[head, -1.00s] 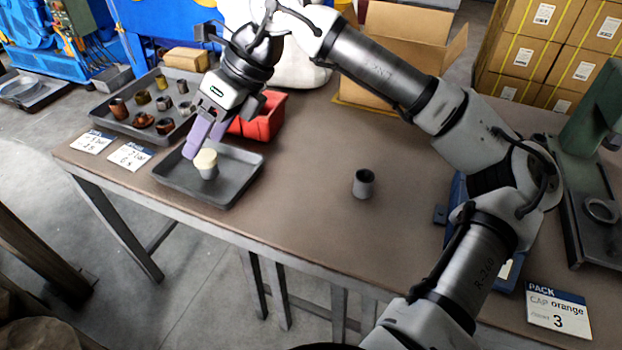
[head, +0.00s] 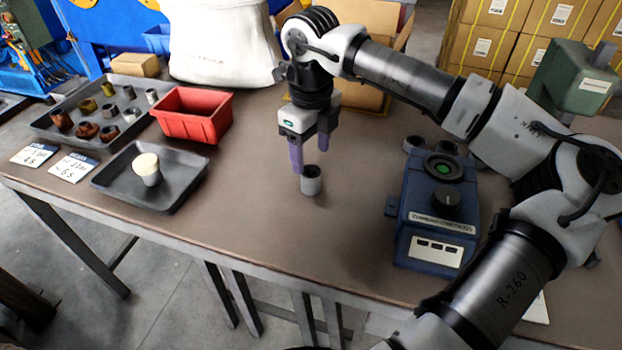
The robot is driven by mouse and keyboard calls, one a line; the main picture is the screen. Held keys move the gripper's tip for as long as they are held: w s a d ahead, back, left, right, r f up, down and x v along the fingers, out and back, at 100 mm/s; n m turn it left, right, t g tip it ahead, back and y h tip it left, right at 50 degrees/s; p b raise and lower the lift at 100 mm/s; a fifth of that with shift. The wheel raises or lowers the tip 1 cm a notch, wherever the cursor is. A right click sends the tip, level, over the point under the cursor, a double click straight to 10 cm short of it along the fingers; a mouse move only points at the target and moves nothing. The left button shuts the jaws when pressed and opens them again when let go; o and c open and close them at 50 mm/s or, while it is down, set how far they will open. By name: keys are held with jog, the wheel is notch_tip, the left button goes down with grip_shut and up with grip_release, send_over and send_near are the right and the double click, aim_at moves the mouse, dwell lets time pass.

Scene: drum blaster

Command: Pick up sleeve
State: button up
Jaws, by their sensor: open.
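A grey metal sleeve (head: 311,181) stands upright on the brown table (head: 250,215), near its middle. My gripper (head: 310,170) is open and points down at the sleeve. Its purple fingers show at the sleeve's top, one at the left and one behind to the right. I cannot tell whether they touch it. Another grey sleeve with a cream cap (head: 147,168) stands in the dark tray (head: 180,190) at the left.
A red bin (head: 192,114) and a dark tray of several metal parts (head: 45,128) are at the back left. A blue device with a dial (head: 436,208) stands right of the sleeve. The table's front middle is clear.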

aim_at(311, 173)
notch_tip(311, 173, down, 6)
jog(key=shift+w+f, duration=0.1)
jog(key=shift+f, duration=0.15)
jog(key=shift+c, duration=0.2)
jog(key=c, duration=1.2)
